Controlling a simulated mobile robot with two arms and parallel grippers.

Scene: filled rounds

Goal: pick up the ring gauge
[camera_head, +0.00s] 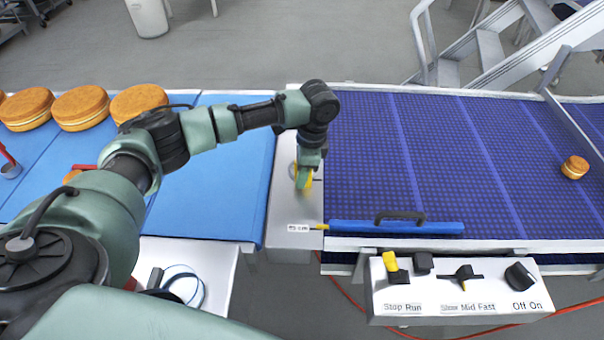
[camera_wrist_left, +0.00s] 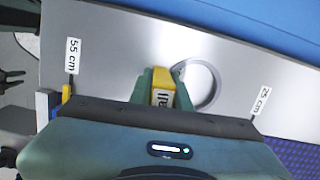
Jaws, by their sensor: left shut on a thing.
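The ring gauge is a grey metal ring (camera_wrist_left: 202,86) with a yellow handle (camera_wrist_left: 162,92) in the left wrist view. It is at the metal plate (camera_wrist_left: 110,60) between the two belts; whether it touches the plate is unclear. My left gripper (camera_wrist_left: 160,88) is shut on the yellow handle, with a green finger on each side and the ring sticking out beside it. In the head view my left gripper (camera_head: 304,172) is over the plate, with a bit of yellow showing, and hides most of the gauge. My right gripper is not seen in the head view.
A blue bar with a black handle (camera_head: 396,228) lies along the dark belt's near edge. A switch box (camera_head: 455,288) stands in front. Large round cakes (camera_head: 82,107) sit on the light blue belt. A small cake (camera_head: 574,167) sits far right on the mostly clear dark belt.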

